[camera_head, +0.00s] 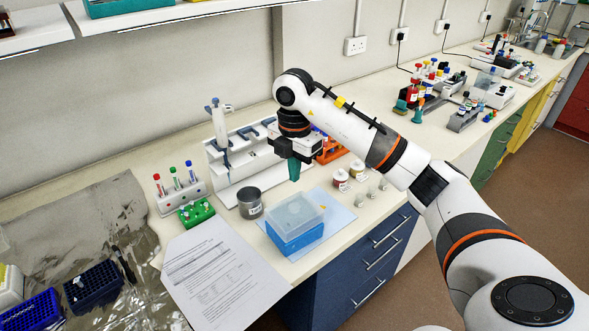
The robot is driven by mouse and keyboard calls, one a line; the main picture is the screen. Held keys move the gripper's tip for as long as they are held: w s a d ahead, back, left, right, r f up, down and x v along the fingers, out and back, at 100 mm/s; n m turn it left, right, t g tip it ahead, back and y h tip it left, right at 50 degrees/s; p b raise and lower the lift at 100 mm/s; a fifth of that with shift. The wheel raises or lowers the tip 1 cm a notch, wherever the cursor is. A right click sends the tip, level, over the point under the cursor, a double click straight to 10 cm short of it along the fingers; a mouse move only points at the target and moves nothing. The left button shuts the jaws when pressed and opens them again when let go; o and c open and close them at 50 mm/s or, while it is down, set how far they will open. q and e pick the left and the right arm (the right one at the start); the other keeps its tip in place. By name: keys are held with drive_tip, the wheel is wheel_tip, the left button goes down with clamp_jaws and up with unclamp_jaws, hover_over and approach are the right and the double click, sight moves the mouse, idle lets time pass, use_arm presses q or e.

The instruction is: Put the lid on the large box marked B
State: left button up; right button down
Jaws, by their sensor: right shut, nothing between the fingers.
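A blue box (296,240) stands on a pale blue mat (340,217) near the front edge of the bench. A clear, translucent lid (295,212) sits over its top; I cannot tell whether it is fully seated. No letter B is readable on the box at this size. My right gripper (294,173) points down above and behind the box, apart from the lid. Its teal fingers are shut with nothing between them. My left gripper is not in view.
A metal tin (250,203) stands left of the box, and small jars (341,178) stand right of it. A white pipette stand (230,160) is behind. A green rack (196,212) and printed sheet (222,275) lie left. The bench edge is close in front.

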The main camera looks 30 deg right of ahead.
sight(295, 207)
wheel_tip(295, 207, down, 3)
drive_tip(key=n+p, duration=0.2)
drive_tip(key=n, duration=0.4)
drive_tip(key=n+p, duration=0.2)
drive_tip(key=n, duration=0.4)
drive_tip(key=shift+w+r+p, duration=0.1)
drive_tip(key=shift+r+p, duration=0.1)
drive_tip(key=shift+p, duration=0.15)
drive_tip(key=n, duration=0.1)
drive_tip(key=f+n+p, duration=0.1)
drive_tip(key=n, duration=0.3)
drive_tip(key=shift+f, duration=0.25)
drive_tip(key=shift+f+n+p, duration=0.3)
drive_tip(key=shift+n, duration=0.4)
drive_tip(key=shift+f+b, duration=1)
drive_tip(key=shift+f, duration=0.75)
drive_tip(key=shift+f, duration=0.2)
